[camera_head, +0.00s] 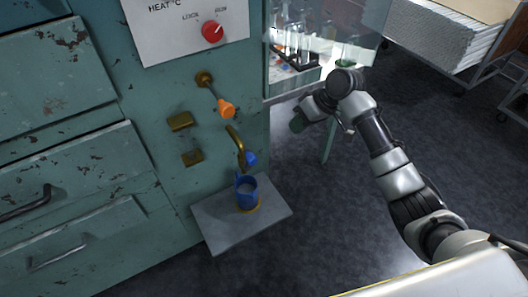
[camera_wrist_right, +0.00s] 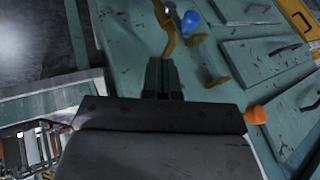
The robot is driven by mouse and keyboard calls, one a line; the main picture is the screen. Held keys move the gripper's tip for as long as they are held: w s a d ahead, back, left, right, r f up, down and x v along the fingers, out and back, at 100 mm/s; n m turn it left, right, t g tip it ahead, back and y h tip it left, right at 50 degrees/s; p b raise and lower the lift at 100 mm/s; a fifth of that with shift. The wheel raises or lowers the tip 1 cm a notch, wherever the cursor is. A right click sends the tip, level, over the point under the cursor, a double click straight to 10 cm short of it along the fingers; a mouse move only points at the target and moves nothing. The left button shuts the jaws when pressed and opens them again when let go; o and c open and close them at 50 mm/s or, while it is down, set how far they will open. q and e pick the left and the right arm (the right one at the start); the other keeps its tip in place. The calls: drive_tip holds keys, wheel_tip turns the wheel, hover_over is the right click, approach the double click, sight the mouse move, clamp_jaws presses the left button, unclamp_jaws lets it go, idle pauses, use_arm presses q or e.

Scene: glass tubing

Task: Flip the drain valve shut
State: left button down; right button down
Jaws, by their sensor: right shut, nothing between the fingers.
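A valve lever with an orange grip (camera_head: 226,108) sticks out from a brass mount on the teal cabinet, angled down to the right. A curved brass spout (camera_head: 237,146) is below it, with a small blue piece (camera_head: 251,159) beside its lower end. Which of these is the drain valve is not labelled. My right gripper (camera_head: 298,123) is right of the cabinet, apart from the lever and spout. In the right wrist view its fingers (camera_wrist_right: 162,76) are shut and empty, with the orange grip (camera_wrist_right: 256,115) to the right and the spout (camera_wrist_right: 169,34) beyond the fingertips. My left gripper is out of view.
A blue jug (camera_head: 246,193) stands on a grey shelf (camera_head: 214,226) under the spout. Two brass blocks (camera_head: 180,121) are left of the lever, and a red knob (camera_head: 212,31) is above. A lit glass cabinet stands behind my right arm. Open floor lies right of the shelf.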

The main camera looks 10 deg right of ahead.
sight(251, 163)
drive_tip(key=a+f, duration=0.9)
drive_tip(key=shift+w, duration=0.25)
idle(0.5)
